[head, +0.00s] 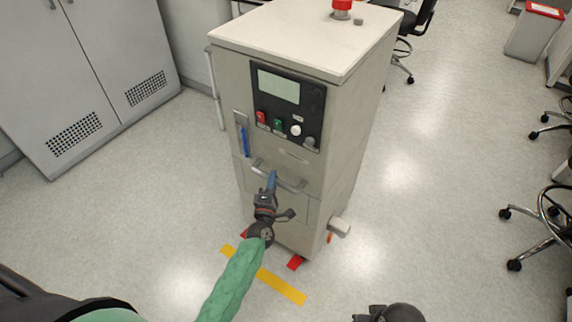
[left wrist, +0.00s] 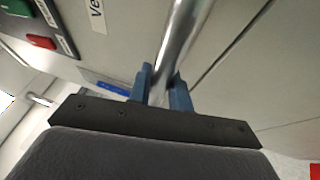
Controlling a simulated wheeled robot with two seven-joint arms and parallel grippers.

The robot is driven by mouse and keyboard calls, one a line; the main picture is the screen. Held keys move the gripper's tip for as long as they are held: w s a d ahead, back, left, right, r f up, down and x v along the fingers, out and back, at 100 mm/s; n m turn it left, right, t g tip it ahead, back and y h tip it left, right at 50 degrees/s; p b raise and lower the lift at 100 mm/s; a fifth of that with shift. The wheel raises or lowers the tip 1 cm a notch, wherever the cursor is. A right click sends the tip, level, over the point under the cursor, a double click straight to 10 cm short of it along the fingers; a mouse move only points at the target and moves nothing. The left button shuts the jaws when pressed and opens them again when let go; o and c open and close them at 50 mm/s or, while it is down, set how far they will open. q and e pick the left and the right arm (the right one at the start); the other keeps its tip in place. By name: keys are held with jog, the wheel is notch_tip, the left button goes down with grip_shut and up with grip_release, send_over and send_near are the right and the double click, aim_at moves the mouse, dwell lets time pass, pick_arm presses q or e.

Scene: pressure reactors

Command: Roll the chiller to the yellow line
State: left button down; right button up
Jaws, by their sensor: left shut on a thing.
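The chiller (head: 290,120) is a tall beige cabinet with a dark control panel (head: 287,102) on its front. A curved metal bar handle (head: 290,184) crosses its front below the panel. My left gripper (head: 271,180) is shut on this handle. In the left wrist view the blue fingers (left wrist: 160,88) stand on both sides of the metal bar (left wrist: 182,45). The yellow line (head: 280,285) lies on the floor in front of the chiller, partly hidden by my left arm. My right gripper's fingers do not show.
Grey cabinets (head: 75,70) stand at the left. Wheeled chairs (head: 545,225) stand at the right and behind. A grey bin with a red top (head: 535,30) is at the far right. The floor around the yellow line is clear.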

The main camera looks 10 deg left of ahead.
pick_arm(q)
jog(key=s+a, duration=0.5)
jog(key=s, duration=0.8)
jog(key=shift+s+r, duration=0.15)
jog(key=shift+s, duration=0.05)
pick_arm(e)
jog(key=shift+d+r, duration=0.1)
pick_arm(q)
jog(key=shift+a, duration=0.1)
jog(key=c, duration=1.3)
grip_release()
jog(key=shift+s, duration=0.15)
jog(key=s+f+b, duration=0.1)
jog(key=s+b, duration=0.1)
jog(key=s, duration=0.5)
jog(key=shift+s+d+f, duration=0.2)
jog(key=shift+s+f, duration=0.05)
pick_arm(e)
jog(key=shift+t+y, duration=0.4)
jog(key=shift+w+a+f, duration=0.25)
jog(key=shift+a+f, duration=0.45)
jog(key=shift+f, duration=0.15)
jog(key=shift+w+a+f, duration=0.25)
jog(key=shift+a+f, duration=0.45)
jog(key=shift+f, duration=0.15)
